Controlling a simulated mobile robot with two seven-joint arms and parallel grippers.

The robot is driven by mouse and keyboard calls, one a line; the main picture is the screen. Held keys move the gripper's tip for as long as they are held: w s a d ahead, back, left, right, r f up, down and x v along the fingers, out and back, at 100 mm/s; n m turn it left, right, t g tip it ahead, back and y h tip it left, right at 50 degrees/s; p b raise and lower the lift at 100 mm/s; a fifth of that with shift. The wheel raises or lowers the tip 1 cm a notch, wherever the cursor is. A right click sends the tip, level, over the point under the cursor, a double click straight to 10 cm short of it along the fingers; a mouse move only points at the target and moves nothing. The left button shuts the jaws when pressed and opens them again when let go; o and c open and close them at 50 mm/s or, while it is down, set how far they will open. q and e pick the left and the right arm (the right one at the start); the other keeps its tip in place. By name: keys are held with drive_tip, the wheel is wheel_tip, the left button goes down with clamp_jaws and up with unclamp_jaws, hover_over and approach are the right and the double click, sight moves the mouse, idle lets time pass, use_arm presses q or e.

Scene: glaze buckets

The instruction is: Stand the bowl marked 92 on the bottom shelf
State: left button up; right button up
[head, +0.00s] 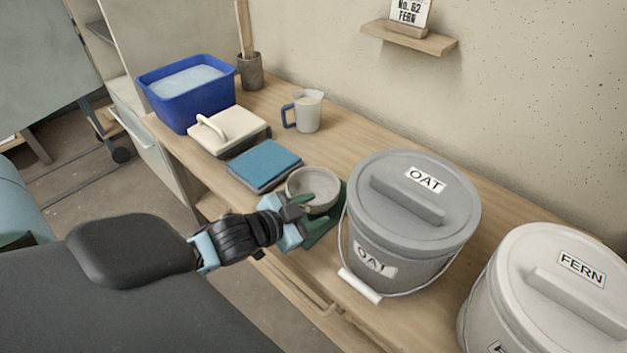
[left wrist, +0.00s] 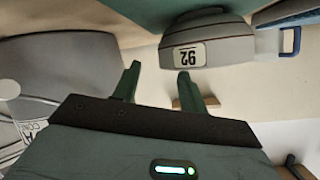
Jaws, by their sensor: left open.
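The grey bowl (head: 314,187) stands upright on the worktop, left of the OAT bucket. In the left wrist view the bowl (left wrist: 225,55) appears upside down with its 92 label facing my gripper, and a green surface lies under it. My left gripper (head: 309,214) is at the near side of the bowl. Its two dark green fingers are apart with nothing between them, and in the left wrist view the gripper (left wrist: 158,76) points toward the bowl without clearly touching it. My right gripper is not in view. I cannot tell which shelf is the bottom one.
The OAT bucket (head: 400,240) stands close right of my gripper, with the FERN bucket (head: 545,300) beyond. A wall shelf (head: 409,38) holds a sign.

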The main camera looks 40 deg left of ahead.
sight(323, 204)
use_arm(q)
drive_tip(key=shift+b+x, duration=0.35)
drive_tip(key=shift+x, duration=2.35)
drive_tip(key=shift+w+a+r, duration=0.1)
drive_tip(key=shift+a+r, duration=0.05)
clamp_jaws()
drive_tip(key=shift+r, duration=0.1)
